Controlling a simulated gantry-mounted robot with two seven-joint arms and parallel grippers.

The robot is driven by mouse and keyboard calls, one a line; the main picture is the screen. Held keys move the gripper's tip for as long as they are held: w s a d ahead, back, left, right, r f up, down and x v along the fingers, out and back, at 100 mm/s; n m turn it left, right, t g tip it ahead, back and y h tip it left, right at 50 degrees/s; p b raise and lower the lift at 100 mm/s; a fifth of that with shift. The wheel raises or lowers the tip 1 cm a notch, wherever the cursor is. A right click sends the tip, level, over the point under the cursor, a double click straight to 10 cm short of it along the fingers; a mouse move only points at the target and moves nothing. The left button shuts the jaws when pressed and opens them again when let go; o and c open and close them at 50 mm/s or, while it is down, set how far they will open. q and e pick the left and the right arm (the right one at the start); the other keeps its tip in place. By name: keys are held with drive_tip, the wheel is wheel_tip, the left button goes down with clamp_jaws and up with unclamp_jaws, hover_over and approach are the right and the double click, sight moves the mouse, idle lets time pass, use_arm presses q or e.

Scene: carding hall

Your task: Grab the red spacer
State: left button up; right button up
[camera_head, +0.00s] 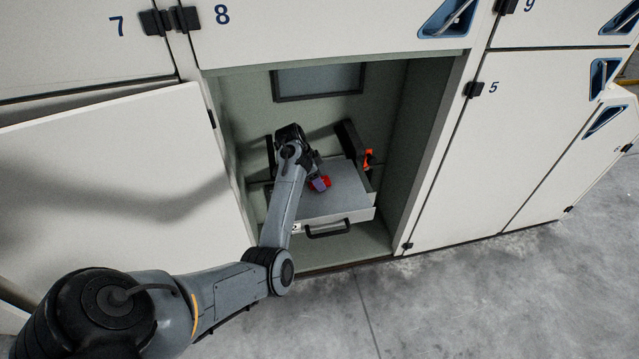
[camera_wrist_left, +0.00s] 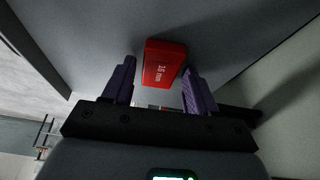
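The red spacer (camera_wrist_left: 165,64), a small block marked "15 mm", lies on the grey floor of a pulled-out drawer inside an open cabinet bay. It also shows in the head view (camera_head: 325,181), partly hidden by my gripper. My left gripper (camera_wrist_left: 160,72) is open, with its two purple fingers on either side of the spacer's near part. A gap shows on the left; on the right the finger is very close, and I cannot tell whether it touches. In the head view my left gripper (camera_head: 319,184) is down at the drawer. My right gripper is not in view.
The drawer (camera_head: 345,218) has a black handle (camera_head: 327,229) at its front. An orange part (camera_head: 368,158) is at the bay's right side. The bay's walls stand close around my arm. An open white door (camera_head: 120,190) hangs at left; closed doors are at right.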

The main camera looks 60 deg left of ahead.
use_arm(q)
drive_tip(key=c, duration=0.8)
drive_tip(key=shift+r, duration=0.1)
